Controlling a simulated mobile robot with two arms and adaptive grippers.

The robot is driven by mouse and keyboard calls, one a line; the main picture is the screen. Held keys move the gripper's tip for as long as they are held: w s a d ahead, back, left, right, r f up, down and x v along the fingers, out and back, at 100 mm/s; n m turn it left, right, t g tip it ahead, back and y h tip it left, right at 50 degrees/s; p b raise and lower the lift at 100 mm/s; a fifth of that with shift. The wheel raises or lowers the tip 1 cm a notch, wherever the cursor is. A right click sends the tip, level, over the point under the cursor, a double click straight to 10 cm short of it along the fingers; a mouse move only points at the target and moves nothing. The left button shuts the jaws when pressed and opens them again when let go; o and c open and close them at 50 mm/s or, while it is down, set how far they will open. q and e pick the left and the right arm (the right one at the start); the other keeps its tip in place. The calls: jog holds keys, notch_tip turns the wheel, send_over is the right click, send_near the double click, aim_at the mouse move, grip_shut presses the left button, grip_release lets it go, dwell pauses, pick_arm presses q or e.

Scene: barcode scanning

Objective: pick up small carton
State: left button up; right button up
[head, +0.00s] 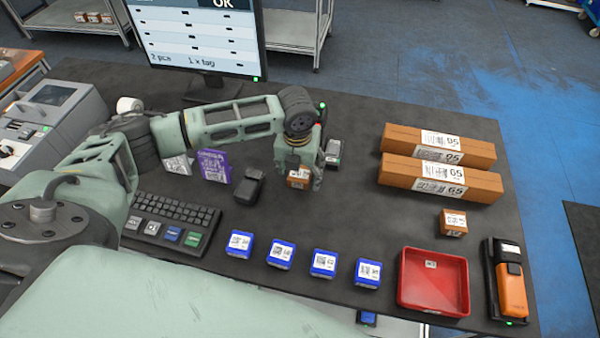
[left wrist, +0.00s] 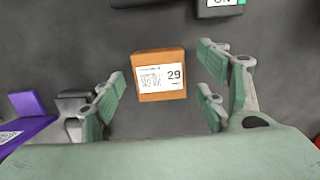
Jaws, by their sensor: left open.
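A small brown carton (head: 299,179) with a white label sits on the dark table in the middle of the head view. In the left wrist view the small carton (left wrist: 160,76) shows its label with the number 29. My left gripper (head: 303,172) is above and around it. In the left wrist view the left gripper's green fingers (left wrist: 165,95) are spread wide, with the carton between and slightly beyond them, apart from both. A second small carton (head: 453,222) stands at the right, near the red tray. My right gripper does not show.
Several blue boxes (head: 281,253) line the front edge, beside a red tray (head: 434,282) and an orange-black scanner (head: 510,284). Long cartons (head: 439,176) lie at right. A black device (head: 249,187), a purple box (head: 214,166) and a keyboard (head: 172,217) lie to the left.

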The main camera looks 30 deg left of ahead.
pick_arm(q)
jog(key=shift+f, duration=0.15)
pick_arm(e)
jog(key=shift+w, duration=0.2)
pick_arm(q)
jog(key=c, duration=1.5)
jog(key=shift+o, duration=0.2)
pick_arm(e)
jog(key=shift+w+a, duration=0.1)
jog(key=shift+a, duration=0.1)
